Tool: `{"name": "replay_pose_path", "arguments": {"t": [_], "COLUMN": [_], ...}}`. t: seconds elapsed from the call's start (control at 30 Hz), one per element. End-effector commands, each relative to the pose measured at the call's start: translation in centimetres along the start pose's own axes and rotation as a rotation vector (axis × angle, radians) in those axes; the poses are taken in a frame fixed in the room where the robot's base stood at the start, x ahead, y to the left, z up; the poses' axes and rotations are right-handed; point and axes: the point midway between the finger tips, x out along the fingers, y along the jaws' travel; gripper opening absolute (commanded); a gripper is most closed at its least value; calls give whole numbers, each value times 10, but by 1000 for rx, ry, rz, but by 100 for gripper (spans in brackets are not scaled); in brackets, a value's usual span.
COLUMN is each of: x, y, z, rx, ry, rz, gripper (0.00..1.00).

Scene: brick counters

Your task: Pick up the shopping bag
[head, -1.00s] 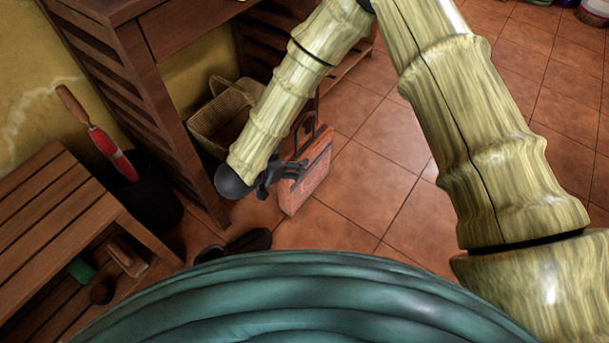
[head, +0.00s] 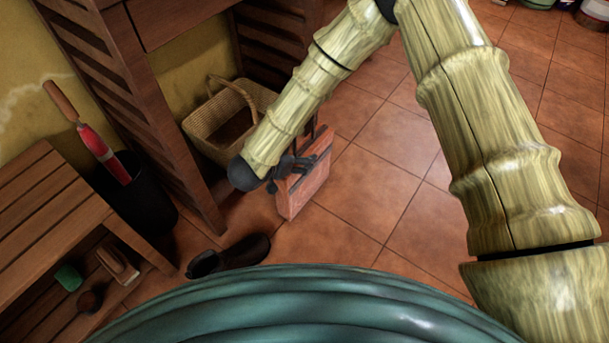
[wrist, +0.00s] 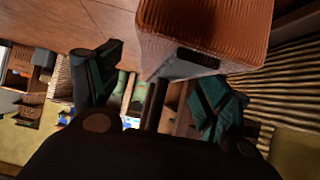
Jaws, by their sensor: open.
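The shopping bag (head: 308,190) is orange-brown with a grey band and dark handles. It stands upright on the tiled floor in the head view. My gripper (head: 290,170) is at the bag's upper left side and covers part of its band and handles. In the wrist view the bag (wrist: 208,28) fills the top centre. One dark handle bar (wrist: 154,104) shows between the two spread fingers of my gripper (wrist: 162,72). The fingers are open. I cannot tell whether either finger touches the bag.
A wicker basket (head: 205,138) sits behind my forearm, under the wooden table (head: 165,120). A wooden bench (head: 45,205) and a black bin (head: 140,205) are at left. Dark shoes (head: 235,255) lie on the floor in front. Tiles right of the bag are clear.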

Motion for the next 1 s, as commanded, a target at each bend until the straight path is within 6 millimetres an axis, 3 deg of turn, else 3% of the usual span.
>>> {"name": "replay_pose_path", "arguments": {"t": [0.3,0.63,1.0], "x": [35,39,39], "y": [-1,-1,-1], "z": [4,1,1], "rx": [2,1,0], "ry": [-1,0,0], "rz": [0,-1,0], "gripper": [77,75,11]}}
